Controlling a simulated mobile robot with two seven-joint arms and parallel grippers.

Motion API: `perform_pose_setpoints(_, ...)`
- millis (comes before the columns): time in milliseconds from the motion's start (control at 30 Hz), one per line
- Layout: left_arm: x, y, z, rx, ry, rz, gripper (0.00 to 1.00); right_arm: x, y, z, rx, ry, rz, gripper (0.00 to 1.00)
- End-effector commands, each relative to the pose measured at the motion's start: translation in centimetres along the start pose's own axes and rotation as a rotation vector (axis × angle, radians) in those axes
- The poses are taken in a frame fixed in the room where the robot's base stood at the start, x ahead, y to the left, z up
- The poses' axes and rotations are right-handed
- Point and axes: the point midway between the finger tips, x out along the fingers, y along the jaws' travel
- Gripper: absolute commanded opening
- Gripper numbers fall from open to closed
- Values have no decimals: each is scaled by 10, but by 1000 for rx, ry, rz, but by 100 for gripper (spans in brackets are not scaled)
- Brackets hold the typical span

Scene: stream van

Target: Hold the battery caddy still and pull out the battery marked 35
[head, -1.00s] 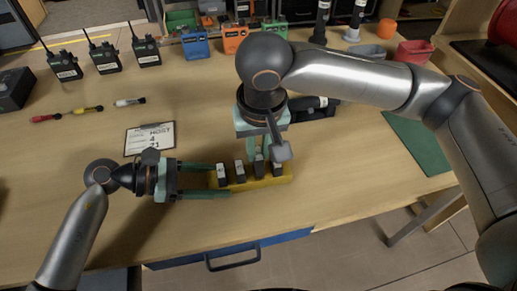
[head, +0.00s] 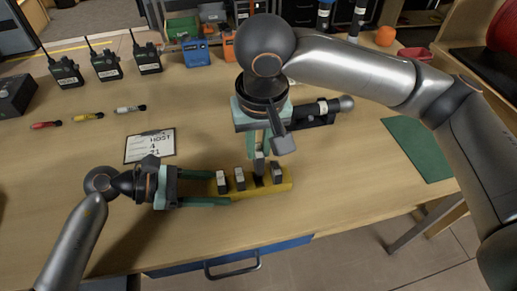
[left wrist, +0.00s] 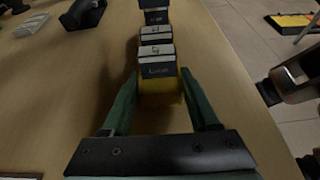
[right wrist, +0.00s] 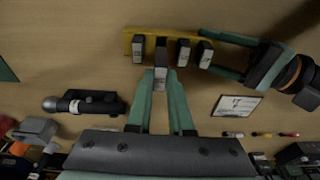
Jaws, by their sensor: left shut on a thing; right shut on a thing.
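The yellow battery caddy (head: 228,193) lies on the table. My left gripper (head: 221,188) is shut on its left end, one finger along each long side. Three dark batteries with pale labels stand in it: two at the left (head: 222,182) (head: 239,179) and one at the right (head: 277,174). My right gripper (head: 259,152), pointing down, is shut on another battery (head: 259,168), raised above a dark slot. In the right wrist view this battery (right wrist: 160,76) is between the fingertips. The battery numbers are too small to read.
A white card (head: 150,146) lies behind the left gripper. A dark cylindrical device (head: 322,110) lies behind the right gripper. A green mat (head: 420,148) is at the right. The table's front edge is close to the caddy.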

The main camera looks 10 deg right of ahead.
Motion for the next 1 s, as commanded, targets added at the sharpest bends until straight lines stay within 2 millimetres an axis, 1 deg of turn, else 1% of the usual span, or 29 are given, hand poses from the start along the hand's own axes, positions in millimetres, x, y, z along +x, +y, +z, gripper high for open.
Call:
perform_pose_setpoints(233, 0, 0, 0, 0, 0, -1, 3, -2, 0, 0, 0, 0, 0, 0)
perform_pose_setpoints(267, 0, 0, 0, 0, 0, -1, 64, -2, 0, 0, 0, 0, 0, 0)
perform_pose_setpoints(533, 0, 0, 0, 0, 0, 0, 94, -2, 0, 0, 0, 0, 0, 0)
perform_pose_setpoints(567, 0, 0, 0, 0, 0, 0, 96, -2, 0, 0, 0, 0, 0, 0)
perform_pose_setpoints(833, -2, 0, 0, 0, 1, 0, 96, -2, 0, 0, 0, 0, 0, 0)
perform_pose_setpoints(933, -11, 0, -1, 0, 3, 2, 96, -2, 0, 0, 0, 0, 0, 0)
perform_pose_setpoints(1000, -22, 1, -1, -1, 3, 3, 96, -2, 0, 0, 0, 0, 0, 0)
